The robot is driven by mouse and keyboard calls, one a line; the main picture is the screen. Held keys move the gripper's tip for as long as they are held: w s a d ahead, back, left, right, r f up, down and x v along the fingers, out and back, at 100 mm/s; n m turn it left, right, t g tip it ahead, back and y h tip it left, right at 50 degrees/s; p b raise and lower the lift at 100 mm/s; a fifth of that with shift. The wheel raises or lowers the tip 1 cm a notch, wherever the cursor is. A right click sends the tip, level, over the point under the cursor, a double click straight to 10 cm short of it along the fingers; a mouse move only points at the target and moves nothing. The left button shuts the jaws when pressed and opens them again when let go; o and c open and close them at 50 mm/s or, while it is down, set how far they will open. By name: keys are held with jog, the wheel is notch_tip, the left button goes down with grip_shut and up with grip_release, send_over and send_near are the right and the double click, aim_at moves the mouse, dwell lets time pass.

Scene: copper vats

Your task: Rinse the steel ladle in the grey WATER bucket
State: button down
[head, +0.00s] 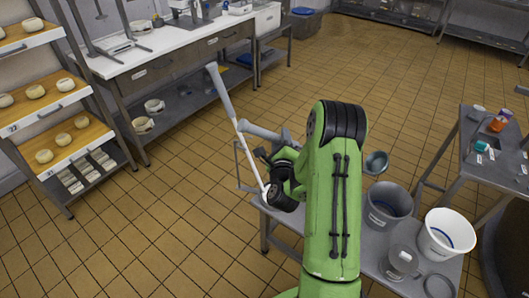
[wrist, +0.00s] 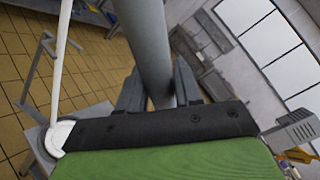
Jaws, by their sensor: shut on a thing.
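My gripper (wrist: 157,84) is shut on a thick grey handle (wrist: 148,40), which I take to be the steel ladle's. In the head view my gripper (head: 268,154) is partly behind my green arm, and the grey handle (head: 262,132) sticks out to its left. A small grey bowl (head: 376,164), apparently the ladle's, shows to the right of my arm; the part between is hidden. The bowl appears beyond and above the rim of a grey bucket (head: 388,207) on the low steel bench. The bucket's label is too small to read.
A white bucket (head: 445,237) with a blue ring inside and a grey jug (head: 402,260) stand by the grey bucket. A white rod with a grey grip (head: 220,90) rises left of my gripper. A steel table (head: 467,160) stands at right. Tiled floor lies open behind.

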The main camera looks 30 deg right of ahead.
jog(key=s+d+r+m+p, duration=0.3)
jog(key=s+d+r+p, duration=0.1)
jog(key=r, duration=0.6)
jog(key=s+d+r+m+p, duration=0.3)
jog(key=d+r+p, duration=0.3)
jog(key=d+r, duration=0.2)
jog(key=s+d+r+m+p, duration=0.3)
jog(key=s+d+r+p, duration=0.1)
jog(key=r, duration=0.8)
jog(key=shift+s+d+r+m+p, duration=0.35)
jog(key=shift+d+p, duration=0.15)
jog(key=shift+d, duration=0.7)
jog(key=shift+w, duration=0.1)
